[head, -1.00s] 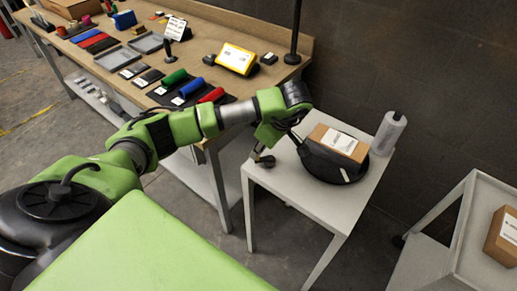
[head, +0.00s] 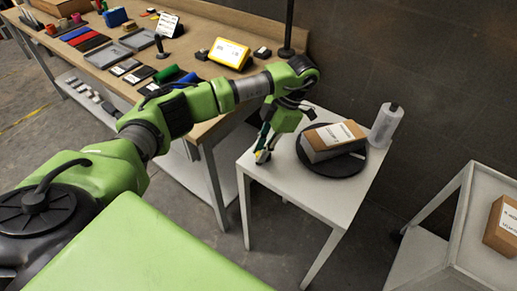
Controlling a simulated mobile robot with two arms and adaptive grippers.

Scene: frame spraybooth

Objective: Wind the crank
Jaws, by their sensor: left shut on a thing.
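A small white table (head: 325,208) stands right of the workbench. On it a flat black round turntable (head: 350,168) carries a brown box (head: 322,149) with white labels. My left gripper (head: 264,155) reaches down at the table's left corner, fingers shut on what looks like the crank's handle. The fingers hide most of the crank, so its exact angle cannot be told. My right gripper is not in view.
A white bottle or roll (head: 385,125) stands behind the turntable. The wooden workbench (head: 215,122) with tools and a yellow device (head: 229,53) is left. A grey cart (head: 455,255) with another box (head: 503,226) stands at right.

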